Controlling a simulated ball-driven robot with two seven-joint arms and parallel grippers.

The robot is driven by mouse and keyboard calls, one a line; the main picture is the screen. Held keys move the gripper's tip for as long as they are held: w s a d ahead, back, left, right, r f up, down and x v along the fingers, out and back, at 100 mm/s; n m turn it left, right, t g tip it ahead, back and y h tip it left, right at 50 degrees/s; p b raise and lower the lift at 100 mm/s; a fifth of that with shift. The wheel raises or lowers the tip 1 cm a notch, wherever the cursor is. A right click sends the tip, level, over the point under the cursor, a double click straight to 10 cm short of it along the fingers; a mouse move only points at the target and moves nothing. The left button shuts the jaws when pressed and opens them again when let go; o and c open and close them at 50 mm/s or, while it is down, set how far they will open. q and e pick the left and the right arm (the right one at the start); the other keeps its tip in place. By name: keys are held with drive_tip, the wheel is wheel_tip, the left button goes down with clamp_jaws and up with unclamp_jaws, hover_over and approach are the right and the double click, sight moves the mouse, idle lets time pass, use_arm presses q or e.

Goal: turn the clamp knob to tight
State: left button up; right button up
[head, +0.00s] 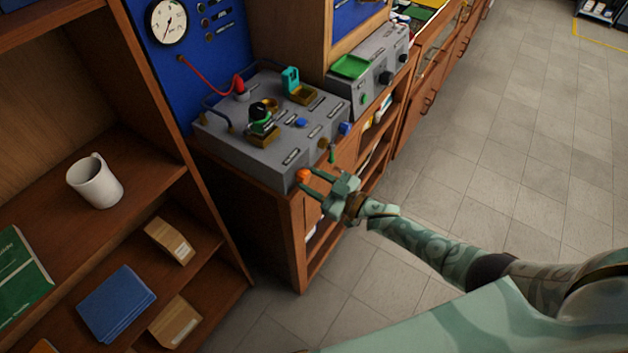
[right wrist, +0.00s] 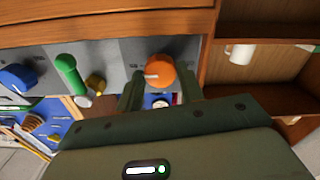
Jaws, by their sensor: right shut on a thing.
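An orange knob (head: 302,175) sits on the front face of the grey testbench (head: 215,132), at its near corner. My right gripper (head: 309,181) reaches it from the front. In the right wrist view the orange knob (right wrist: 160,72), with a pale pointer mark, lies between the two fingers (right wrist: 160,92), and the gripper is shut on it. The labels are too small to read, so I cannot tell its set position. My left gripper is not in view.
A green lever (right wrist: 68,72), a brass knob (right wrist: 95,84) and a blue knob (right wrist: 16,80) sit beside the orange knob on the same face. A shelf with a white mug (head: 96,182) stands at the left. The floor (head: 500,140) at the right is clear.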

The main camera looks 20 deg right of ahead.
drive_tip(key=shift+f, duration=0.1)
drive_tip(key=o, duration=1)
drive_tip(key=shift+d, duration=0.1)
drive_tip(key=p+v, duration=0.1)
drive_tip(key=v, duration=1.5)
drive_tip(key=shift+s, duration=0.15)
